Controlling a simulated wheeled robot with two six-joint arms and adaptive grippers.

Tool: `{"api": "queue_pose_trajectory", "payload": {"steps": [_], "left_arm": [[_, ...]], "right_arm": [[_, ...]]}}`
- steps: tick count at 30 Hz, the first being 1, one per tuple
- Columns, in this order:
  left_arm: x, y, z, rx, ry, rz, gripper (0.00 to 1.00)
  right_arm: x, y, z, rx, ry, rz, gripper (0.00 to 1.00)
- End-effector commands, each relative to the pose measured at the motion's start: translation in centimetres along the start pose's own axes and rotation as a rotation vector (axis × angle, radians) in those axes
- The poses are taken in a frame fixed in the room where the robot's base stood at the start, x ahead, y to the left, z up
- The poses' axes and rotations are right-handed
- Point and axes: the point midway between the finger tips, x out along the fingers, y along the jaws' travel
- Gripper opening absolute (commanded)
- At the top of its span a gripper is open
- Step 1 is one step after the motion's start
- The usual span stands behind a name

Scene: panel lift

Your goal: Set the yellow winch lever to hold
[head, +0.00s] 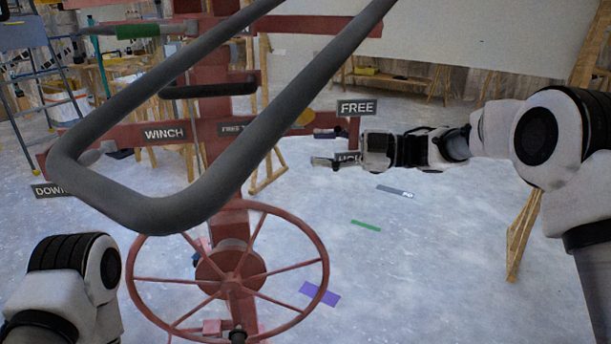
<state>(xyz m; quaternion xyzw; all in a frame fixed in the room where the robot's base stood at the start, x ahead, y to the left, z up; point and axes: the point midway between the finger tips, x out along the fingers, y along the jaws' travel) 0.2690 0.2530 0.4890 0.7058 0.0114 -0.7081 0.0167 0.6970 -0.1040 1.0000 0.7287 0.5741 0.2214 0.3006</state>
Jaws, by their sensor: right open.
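The lift's red frame carries a FREE sign (356,107) and, below it, a sign (348,158) that my right gripper partly covers, apparently reading HOLD. A small yellow piece (305,118), probably the winch lever, shows at the red crossbar just left of the FREE sign; most of it is hidden. My right gripper (322,148) points left from the right side, open, with its fingers just below the yellow piece. I cannot tell whether they touch it. My left gripper is out of view; only part of my left arm shows at bottom left.
A thick grey tubular bar (290,115) crosses the near view. Below is a red handwheel (318,262) on the red post. WINCH (165,134) and DOWN (48,190) signs are on the left. A wooden trestle leg (527,225) stands at right.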

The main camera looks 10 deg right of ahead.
Motion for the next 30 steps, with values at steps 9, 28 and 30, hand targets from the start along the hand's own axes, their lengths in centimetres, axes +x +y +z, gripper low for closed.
{"api": "queue_pose_trajectory", "payload": {"steps": [9,28,30], "left_arm": [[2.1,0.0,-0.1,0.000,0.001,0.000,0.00],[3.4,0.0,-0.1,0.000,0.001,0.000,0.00],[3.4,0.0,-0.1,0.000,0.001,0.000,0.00]], "right_arm": [[-3.9,4.1,-10.6,-0.461,-0.015,-0.394,0.49],[2.9,1.5,-9.8,-0.459,-0.016,-0.391,0.49],[2.9,1.5,-9.8,-0.459,-0.016,-0.391,0.49]]}}
